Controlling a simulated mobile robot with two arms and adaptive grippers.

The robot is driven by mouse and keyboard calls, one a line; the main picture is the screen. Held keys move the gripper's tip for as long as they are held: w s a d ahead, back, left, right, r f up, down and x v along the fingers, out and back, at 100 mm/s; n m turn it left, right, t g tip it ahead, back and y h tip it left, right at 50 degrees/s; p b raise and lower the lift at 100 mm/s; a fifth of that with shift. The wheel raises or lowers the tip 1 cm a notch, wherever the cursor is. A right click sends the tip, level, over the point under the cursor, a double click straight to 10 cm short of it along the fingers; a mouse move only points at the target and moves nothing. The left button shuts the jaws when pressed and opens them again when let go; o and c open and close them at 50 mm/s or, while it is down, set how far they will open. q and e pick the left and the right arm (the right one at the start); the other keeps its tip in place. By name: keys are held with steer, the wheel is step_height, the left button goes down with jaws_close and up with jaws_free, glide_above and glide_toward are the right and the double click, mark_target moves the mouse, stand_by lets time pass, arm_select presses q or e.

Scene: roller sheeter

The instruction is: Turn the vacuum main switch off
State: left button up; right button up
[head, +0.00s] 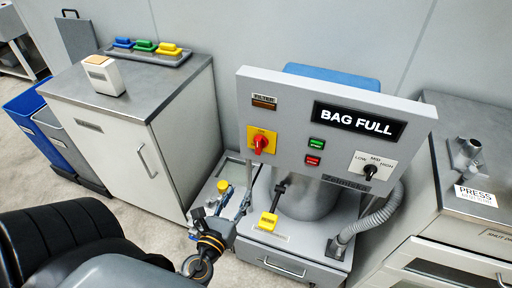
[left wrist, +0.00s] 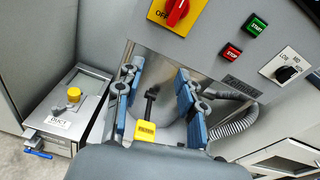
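The vacuum main switch (head: 260,143) is a red rotary knob on a yellow plate, on the left of the grey control panel. It also shows at the top of the left wrist view (left wrist: 178,12), partly cut off, with "OFF" at the plate's lower left. The handle looks near upright in the head view; I cannot tell its exact setting. My left gripper (head: 222,210) is below and left of the switch, apart from it. In the left wrist view its two blue-padded fingers (left wrist: 159,72) are spread with nothing between them. My right gripper is not in view.
The panel (head: 285,88) also carries a lit BAG FULL sign (head: 358,121), green (head: 316,144) and red (head: 313,160) buttons and a speed knob (head: 370,171). A yellow-ended lever (head: 268,221) stands below. Cabinets flank the vacuum. The space before the panel is clear.

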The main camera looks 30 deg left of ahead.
arm_select(q)
steer(key=m+t, duration=0.1)
steer(key=m, duration=0.1)
glide_toward(257, 147)
steer(key=p+x, duration=0.4)
steer(key=x, duration=0.3)
steer(key=shift+w+r, duration=0.15)
steer(key=shift+w, duration=0.25)
steer(key=shift+w+a, duration=0.15)
steer(key=shift+w, duration=0.25)
jaws_close()
